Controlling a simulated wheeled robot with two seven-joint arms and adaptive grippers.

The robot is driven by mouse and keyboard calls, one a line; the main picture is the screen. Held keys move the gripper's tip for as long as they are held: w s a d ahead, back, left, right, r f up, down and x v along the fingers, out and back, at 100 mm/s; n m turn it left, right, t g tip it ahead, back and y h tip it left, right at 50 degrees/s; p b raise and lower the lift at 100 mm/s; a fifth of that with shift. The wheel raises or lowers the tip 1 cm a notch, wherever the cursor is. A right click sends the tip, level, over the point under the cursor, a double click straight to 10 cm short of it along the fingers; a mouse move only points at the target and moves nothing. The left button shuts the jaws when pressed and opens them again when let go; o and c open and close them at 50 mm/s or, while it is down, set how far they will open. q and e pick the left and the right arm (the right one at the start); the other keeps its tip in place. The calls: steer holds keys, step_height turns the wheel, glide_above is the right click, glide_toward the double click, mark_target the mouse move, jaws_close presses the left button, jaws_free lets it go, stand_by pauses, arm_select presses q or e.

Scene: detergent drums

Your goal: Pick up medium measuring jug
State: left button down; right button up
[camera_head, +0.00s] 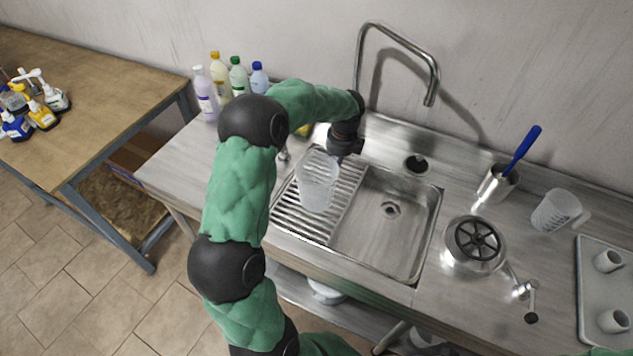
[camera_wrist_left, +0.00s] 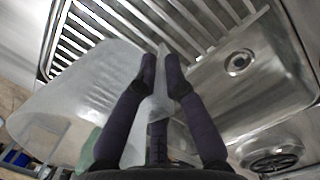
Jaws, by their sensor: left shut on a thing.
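A translucent measuring jug (camera_head: 316,182) is over the slatted drain rack left of the sink basin. I cannot tell whether it rests on the slats or hangs just above them. My left gripper (camera_head: 342,156) is at the jug's upper right side. In the left wrist view the fingers (camera_wrist_left: 161,75) are shut on a narrow translucent part, apparently the handle, and the jug body (camera_wrist_left: 80,95) spreads to the left. A second translucent jug (camera_head: 555,211) stands on the counter at the right. My right gripper is not in view.
The steel sink basin (camera_head: 388,205) is empty, with a tall faucet (camera_head: 400,42) behind it. A round steel strainer pot (camera_head: 474,246), a cup with a blue-handled brush (camera_head: 497,185) and a tray (camera_head: 590,290) with small cups are to the right. Bottles (camera_head: 238,78) stand behind my left arm.

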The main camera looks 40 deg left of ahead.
arm_select(q)
steer(key=shift+r, duration=0.1)
steer(key=shift+r, duration=0.5)
step_height(320, 180, up, 2)
steer(key=shift+r+p, duration=0.15)
steer(key=shift+p, duration=0.35)
steer(key=s+d+r+p, duration=0.1)
steer(key=s+r, duration=0.2)
steer(key=s, duration=0.1)
steer(key=s+d+r, duration=0.2)
steer(key=s+r, duration=0.1)
steer(key=s+d+r+p, duration=0.1)
steer(key=s+d+r, duration=0.1)
steer(key=s+r, duration=0.1)
steer(key=shift+s+p, duration=0.35)
steer(key=shift+s, duration=0.45)
steer(key=shift+s+d+r, duration=0.25)
steer(key=shift+s+d, duration=0.05)
steer(key=shift+s, duration=0.3)
